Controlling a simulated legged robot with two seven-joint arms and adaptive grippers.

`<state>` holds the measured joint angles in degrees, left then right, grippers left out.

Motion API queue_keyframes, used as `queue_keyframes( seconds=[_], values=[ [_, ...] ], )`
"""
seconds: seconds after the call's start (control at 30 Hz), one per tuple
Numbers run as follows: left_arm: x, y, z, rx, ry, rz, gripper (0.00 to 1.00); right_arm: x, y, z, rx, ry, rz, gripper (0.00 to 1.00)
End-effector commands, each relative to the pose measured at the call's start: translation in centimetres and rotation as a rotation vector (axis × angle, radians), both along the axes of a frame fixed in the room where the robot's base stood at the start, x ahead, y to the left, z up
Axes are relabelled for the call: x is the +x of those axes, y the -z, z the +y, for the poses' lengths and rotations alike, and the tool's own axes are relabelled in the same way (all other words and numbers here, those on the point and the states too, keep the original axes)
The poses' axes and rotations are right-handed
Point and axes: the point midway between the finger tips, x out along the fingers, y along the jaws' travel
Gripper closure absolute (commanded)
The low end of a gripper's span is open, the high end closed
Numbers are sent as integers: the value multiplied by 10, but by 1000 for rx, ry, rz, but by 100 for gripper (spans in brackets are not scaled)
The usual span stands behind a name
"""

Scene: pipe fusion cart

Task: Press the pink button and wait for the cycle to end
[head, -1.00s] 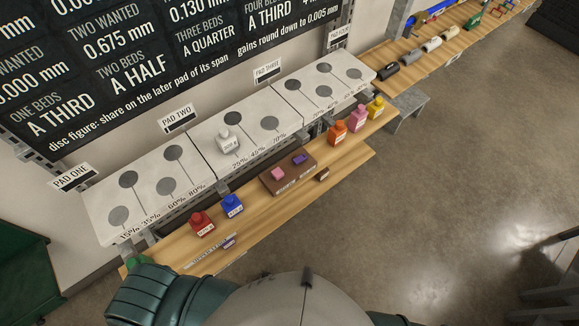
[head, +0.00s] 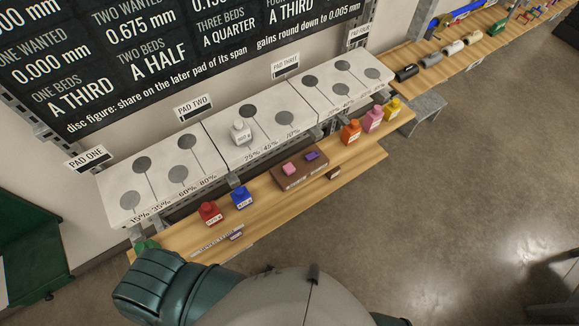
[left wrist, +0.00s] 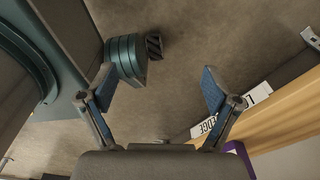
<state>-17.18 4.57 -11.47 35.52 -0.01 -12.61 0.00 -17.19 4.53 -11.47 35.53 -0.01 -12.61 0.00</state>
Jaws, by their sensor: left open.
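The pink button (head: 290,169) sits on a brown box on the wooden shelf, beside a purple button (head: 312,156). It stands up from the box, and nothing touches it. My left gripper (left wrist: 158,90) is open and empty in the left wrist view, its two blue-padded fingers spread over the floor. The wooden shelf edge (left wrist: 290,120) shows to the right of the fingers there. In the head view my left arm is at the lower left, and its fingers are not visible. My right gripper is in neither view.
Red (head: 209,213) and blue (head: 240,198) bottles stand left of the button box. Orange (head: 351,131), pink (head: 373,119) and yellow (head: 392,108) bottles stand right of it. A white bottle (head: 241,132) stands on the raised middle pad. The floor at the right is open.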

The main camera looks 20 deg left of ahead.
Motion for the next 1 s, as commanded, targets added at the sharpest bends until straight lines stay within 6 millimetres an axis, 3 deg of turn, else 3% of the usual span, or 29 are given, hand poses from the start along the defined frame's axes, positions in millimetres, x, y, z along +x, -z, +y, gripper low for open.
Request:
queue_keyframes(
  seconds=[0.33, 0.37, 0.7, 1.0],
  values=[
    [0, 0, 0, 0, 0, 0, 11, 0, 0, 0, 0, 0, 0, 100],
    [0, 0, 0, 0, 0, 0, 16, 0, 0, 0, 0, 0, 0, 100],
    [0, 0, 0, 0, 0, 0, 100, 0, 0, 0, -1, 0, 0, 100],
    [0, 0, 0, 0, 0, 0, 100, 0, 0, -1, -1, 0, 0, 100]
  ],
)
